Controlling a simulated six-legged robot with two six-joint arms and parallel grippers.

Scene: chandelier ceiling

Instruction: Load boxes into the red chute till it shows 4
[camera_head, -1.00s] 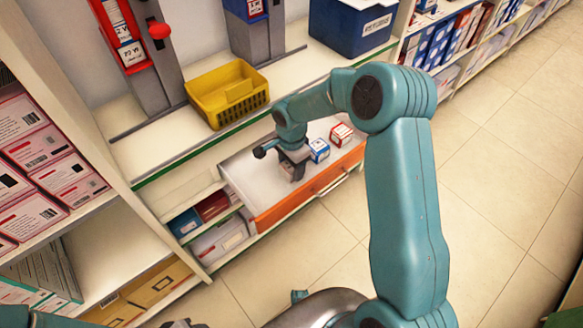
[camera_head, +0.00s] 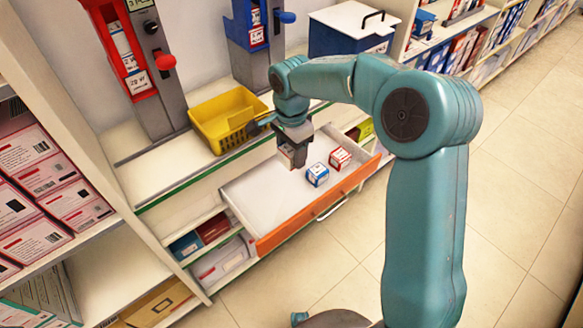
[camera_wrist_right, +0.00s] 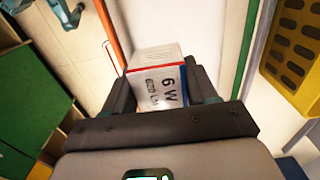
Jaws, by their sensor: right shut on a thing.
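The red chute (camera_head: 122,50) stands on the counter at the upper left of the head view, with a red-knobbed lever on its right side. Its top is cut off, and I cannot read a count. My right gripper (camera_head: 296,158) is shut on a white box and holds it above the open drawer (camera_head: 258,200). In the right wrist view, the white box (camera_wrist_right: 158,85) with dark "6 W" lettering sits between the fingers. A blue-and-white box (camera_head: 317,174) and a red-and-white box (camera_head: 340,158) lie in the drawer. My left gripper is out of view.
A yellow basket (camera_head: 228,118) stands on the counter between the red chute and my right gripper. A blue chute (camera_head: 252,35) and a dark blue bin (camera_head: 350,30) stand behind. Shelves of pink boxes (camera_head: 45,160) are at the left. The drawer juts out over open floor.

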